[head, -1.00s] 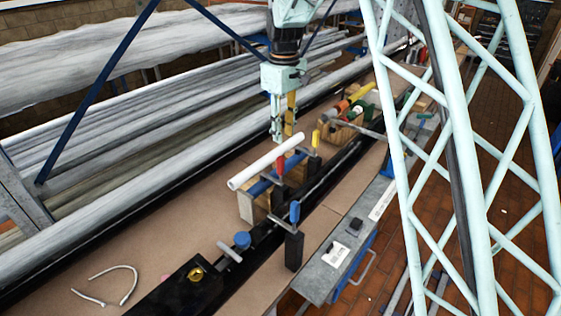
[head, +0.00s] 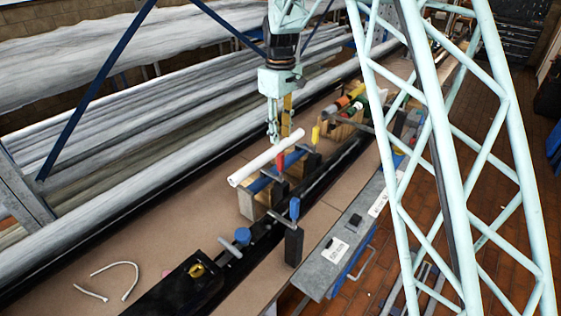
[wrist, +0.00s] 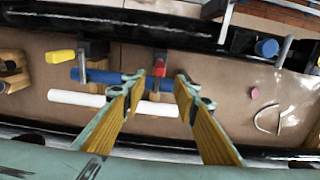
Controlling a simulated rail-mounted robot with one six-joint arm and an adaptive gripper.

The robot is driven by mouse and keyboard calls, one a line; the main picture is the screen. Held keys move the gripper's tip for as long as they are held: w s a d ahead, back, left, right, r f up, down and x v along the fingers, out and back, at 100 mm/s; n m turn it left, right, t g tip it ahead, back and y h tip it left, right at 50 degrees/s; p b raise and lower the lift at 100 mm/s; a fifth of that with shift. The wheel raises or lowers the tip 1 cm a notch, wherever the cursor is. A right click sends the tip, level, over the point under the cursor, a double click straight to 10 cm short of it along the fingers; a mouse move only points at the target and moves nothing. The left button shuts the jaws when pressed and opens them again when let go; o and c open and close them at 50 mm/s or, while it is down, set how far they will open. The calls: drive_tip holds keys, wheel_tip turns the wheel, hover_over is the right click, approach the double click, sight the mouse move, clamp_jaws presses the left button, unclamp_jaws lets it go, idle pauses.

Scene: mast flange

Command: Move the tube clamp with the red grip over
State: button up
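The tube clamp with the red grip (head: 280,161) stands at the wooden supports on the bench, beside a white tube (head: 262,160). In the wrist view its red grip (wrist: 159,68) shows just beyond the gap between my fingertips. The white tube crosses behind the fingers there. The clamp's lower part is partly hidden by the tubes.
A blue tube (wrist: 105,77) lies beside the white one. A yellow-gripped clamp (head: 315,137) stands to the right, and a blue-gripped clamp (head: 294,212) nearer the front. A long black beam runs along the bench.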

sight(281, 160)
wheel_tip(281, 160, down, 12)
drive_tip(key=shift+f+p, duration=0.15)
drive_tip(key=shift+p, duration=0.3)
drive_tip(key=shift+c, duration=0.4)
clamp_jaws()
